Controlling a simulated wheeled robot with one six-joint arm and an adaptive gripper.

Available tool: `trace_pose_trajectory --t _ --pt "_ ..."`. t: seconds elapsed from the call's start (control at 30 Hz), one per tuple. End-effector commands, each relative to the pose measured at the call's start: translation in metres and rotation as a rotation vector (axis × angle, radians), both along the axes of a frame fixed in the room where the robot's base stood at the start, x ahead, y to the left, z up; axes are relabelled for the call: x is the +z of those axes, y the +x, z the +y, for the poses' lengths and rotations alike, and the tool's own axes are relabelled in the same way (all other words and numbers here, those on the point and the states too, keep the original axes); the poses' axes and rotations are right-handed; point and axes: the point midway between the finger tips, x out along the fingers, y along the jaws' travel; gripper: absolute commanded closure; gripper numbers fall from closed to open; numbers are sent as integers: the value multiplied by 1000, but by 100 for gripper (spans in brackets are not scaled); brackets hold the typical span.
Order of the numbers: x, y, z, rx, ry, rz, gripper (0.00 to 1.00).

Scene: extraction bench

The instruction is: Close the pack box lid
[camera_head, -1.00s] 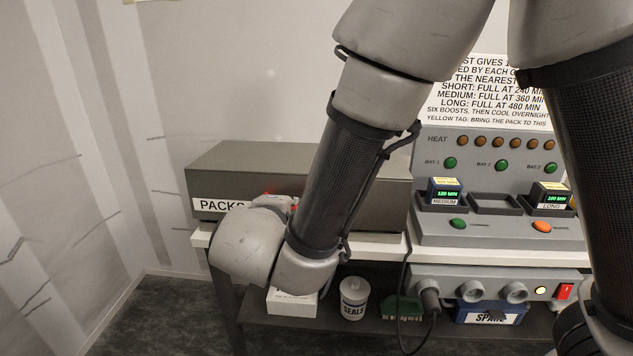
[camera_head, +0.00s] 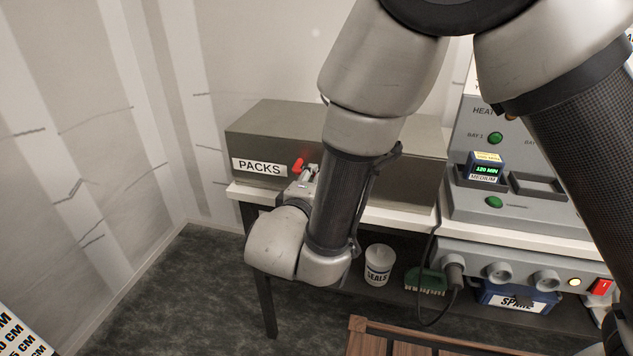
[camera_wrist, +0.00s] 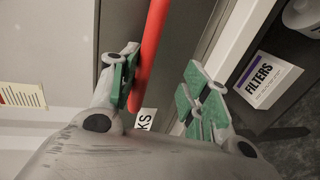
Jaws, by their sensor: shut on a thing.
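The pack box (camera_head: 262,146) is a long grey box with a white PACKS label on its front, on the bench at the wall. Its flat grey lid (camera_head: 340,122) looks down over the box; I cannot tell if it is fully seated. A red handle (camera_head: 298,166) shows at the front, right of the label. My gripper (camera_head: 308,172) is at this handle, partly hidden by my arm. In the wrist view the red handle (camera_wrist: 150,45) runs between the green-padded fingers of my gripper (camera_wrist: 160,90), close against the left pad. My gripper is shut on it.
The heating station (camera_head: 500,205) with a MEDIUM pack (camera_head: 484,170) stands right of the box. Below are a SEALS tub (camera_head: 378,265), a green brush (camera_head: 425,281) and a blue SPARE bin (camera_head: 515,300). A FILTERS box (camera_wrist: 268,80) shows in the wrist view.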

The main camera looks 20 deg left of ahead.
Motion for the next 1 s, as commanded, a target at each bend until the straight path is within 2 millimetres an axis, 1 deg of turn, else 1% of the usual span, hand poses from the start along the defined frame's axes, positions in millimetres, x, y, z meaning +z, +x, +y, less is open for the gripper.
trace_pose_trajectory --t 0.03,0.33,0.47,0.57,0.8,0.9,1.0 --pt "-8 -1 -5 -6 -14 14 65" --pt "-7 -1 -4 -3 -13 13 65" --pt "-5 -11 -3 2 -13 13 65" --pt "-1 -28 -2 5 -12 12 65" --pt "14 -80 -1 4 -7 6 65" --pt "19 -98 0 4 -6 5 65" --pt "22 -109 -1 2 -7 4 65"
